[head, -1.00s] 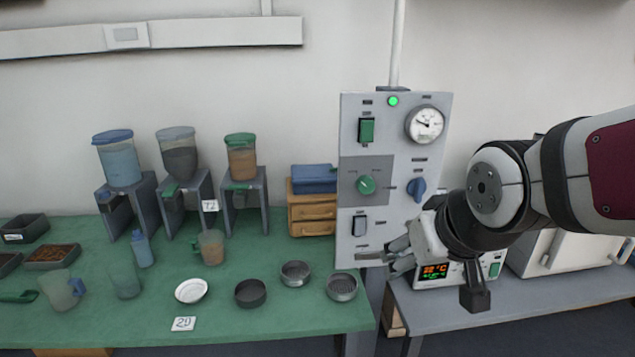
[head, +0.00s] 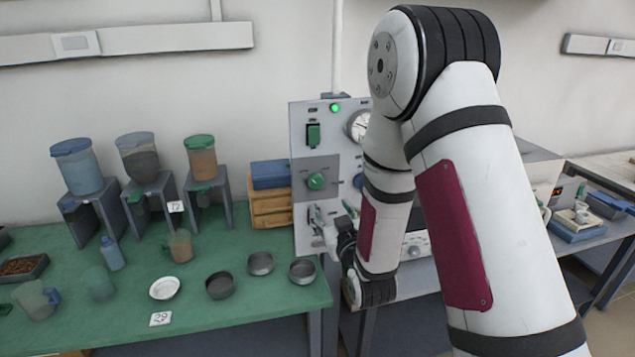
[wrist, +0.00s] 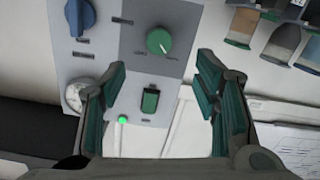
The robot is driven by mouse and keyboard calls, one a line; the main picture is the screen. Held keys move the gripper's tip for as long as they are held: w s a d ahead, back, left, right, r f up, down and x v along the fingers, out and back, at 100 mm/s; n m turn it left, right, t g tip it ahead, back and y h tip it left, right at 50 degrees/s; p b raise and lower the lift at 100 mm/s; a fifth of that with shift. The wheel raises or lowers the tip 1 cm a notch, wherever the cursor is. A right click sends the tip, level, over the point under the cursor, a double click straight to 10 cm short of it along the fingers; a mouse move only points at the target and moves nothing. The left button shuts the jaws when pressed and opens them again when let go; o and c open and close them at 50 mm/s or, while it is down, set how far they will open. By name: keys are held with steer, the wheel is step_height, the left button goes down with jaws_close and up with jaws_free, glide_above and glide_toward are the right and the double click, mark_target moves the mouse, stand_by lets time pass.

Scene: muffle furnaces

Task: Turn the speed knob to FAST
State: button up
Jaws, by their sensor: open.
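A grey control panel (head: 300,165) stands upright behind the table. It bears a round green knob (head: 316,181) with a pale pointer mark, set on a darker grey field. In the wrist view the green knob (wrist: 159,41) has small labels at its lower left and right, too small to read surely. A blue knob (wrist: 80,17) sits beside it, and in the head view my arm partly hides that knob. My gripper (wrist: 160,78) is open and empty, its fingers spread on either side of the view, apart from the green knob. In the head view my gripper (head: 326,228) is low before the panel, partly hidden.
The panel also has a green rocker switch (wrist: 150,101), a lit green lamp (wrist: 122,119) and a gauge (wrist: 74,95). Left is a green table (head: 120,270) with hoppers, jugs and several round pans. A bench (head: 585,240) with trays stands at right.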

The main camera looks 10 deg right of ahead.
mark_target(317, 184)
steer(key=shift+t, duration=0.3)
steer(key=w, duration=1.3)
steer(key=shift+w+f, duration=0.1)
steer(key=shift+w, duration=0.05)
steer(key=c, duration=1.1)
